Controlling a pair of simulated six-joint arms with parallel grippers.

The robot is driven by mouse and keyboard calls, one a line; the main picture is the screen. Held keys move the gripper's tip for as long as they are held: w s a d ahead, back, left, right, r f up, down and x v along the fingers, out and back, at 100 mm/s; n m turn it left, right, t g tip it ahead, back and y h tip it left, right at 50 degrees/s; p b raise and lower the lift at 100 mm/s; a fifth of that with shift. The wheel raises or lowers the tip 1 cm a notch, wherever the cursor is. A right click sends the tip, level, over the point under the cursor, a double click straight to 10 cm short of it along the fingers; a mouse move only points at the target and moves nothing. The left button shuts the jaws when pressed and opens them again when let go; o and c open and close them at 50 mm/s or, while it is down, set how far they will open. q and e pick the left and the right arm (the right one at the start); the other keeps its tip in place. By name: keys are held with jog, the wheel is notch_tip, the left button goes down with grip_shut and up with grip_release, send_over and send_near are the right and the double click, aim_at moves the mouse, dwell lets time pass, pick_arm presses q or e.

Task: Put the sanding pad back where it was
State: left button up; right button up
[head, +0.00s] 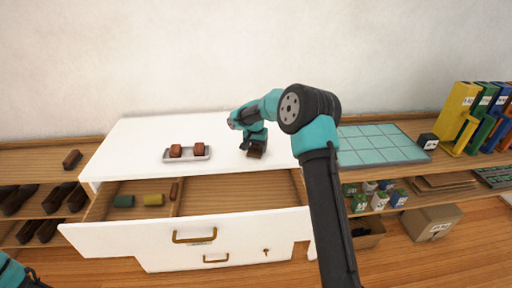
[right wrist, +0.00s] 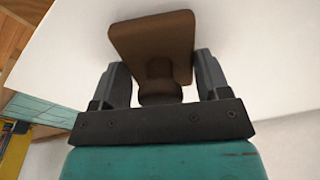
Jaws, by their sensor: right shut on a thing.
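My right gripper (head: 255,143) is over the white top of the drawer unit, right of a small tray. It is shut on a brown pad, taken to be the sanding pad (head: 258,152). In the right wrist view the sanding pad (right wrist: 155,40) shows a flat brown plate with a round knob, between the two fingers of my right gripper (right wrist: 160,85). Whether the pad touches the white top, I cannot tell. Part of my left arm's end (head: 30,280) shows at the bottom left corner; its fingertips are not clear.
A grey tray (head: 168,159) on the white top (head: 130,140) holds two reddish-brown blocks. Below, a drawer (head: 240,200) stands open with a green piece (head: 123,201), a yellow piece (head: 153,199) and a small brown piece (head: 174,191). Shelves flank the unit; a teal mat (head: 375,148) lies right.

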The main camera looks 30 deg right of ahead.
jog(key=shift+f, duration=0.1)
jog(key=o, duration=0.9)
jog(key=r, duration=0.8)
jog(key=s+a+r, duration=0.1)
jog(key=r, duration=0.3)
jog(key=shift+r, duration=0.1)
